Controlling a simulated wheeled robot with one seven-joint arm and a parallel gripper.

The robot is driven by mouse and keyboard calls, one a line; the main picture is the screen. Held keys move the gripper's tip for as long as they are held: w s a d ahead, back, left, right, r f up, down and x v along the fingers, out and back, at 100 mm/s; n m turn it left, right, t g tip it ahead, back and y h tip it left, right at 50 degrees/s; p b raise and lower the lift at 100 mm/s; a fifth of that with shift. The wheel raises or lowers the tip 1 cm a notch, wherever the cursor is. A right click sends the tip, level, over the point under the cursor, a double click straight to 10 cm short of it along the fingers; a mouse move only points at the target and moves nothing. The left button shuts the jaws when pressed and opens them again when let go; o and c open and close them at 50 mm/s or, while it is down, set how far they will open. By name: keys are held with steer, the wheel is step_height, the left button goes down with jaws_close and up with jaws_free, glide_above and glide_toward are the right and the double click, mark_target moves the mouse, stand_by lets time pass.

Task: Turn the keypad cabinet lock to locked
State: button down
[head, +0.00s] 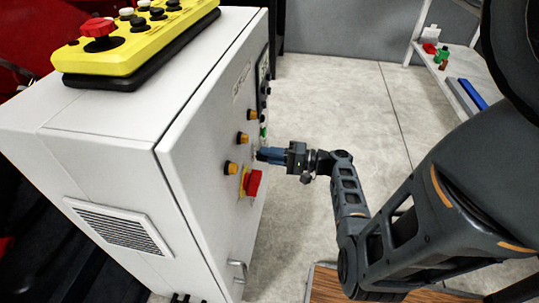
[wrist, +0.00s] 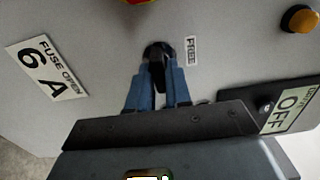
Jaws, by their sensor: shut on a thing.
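The grey-white cabinet (head: 200,150) fills the left of the head view, its front panel facing right. My gripper (head: 260,154) reaches the panel from the right. In the wrist view, the blue fingers of my gripper (wrist: 161,78) are shut on a small black lock knob (wrist: 157,50) set in the panel. A small label (wrist: 191,50) that appears to read "FREE" is just right of the knob. The fingers hide part of the knob, and I cannot tell its exact turn angle. In the head view the knob is hidden behind the fingers.
A red switch (head: 253,183) on a yellow plate and amber buttons (head: 242,139) are close around my gripper. A "6 A" label (wrist: 46,68) and an "OFF" plate (wrist: 291,108) flank it. A yellow control box (head: 135,50) tops the cabinet.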

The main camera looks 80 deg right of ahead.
steer(key=c, duration=1.1)
jaws_free()
steer(key=shift+c, duration=0.2)
steer(key=shift+s, duration=0.1)
steer(key=s, duration=0.7)
steer(key=shift+s+d, duration=0.3)
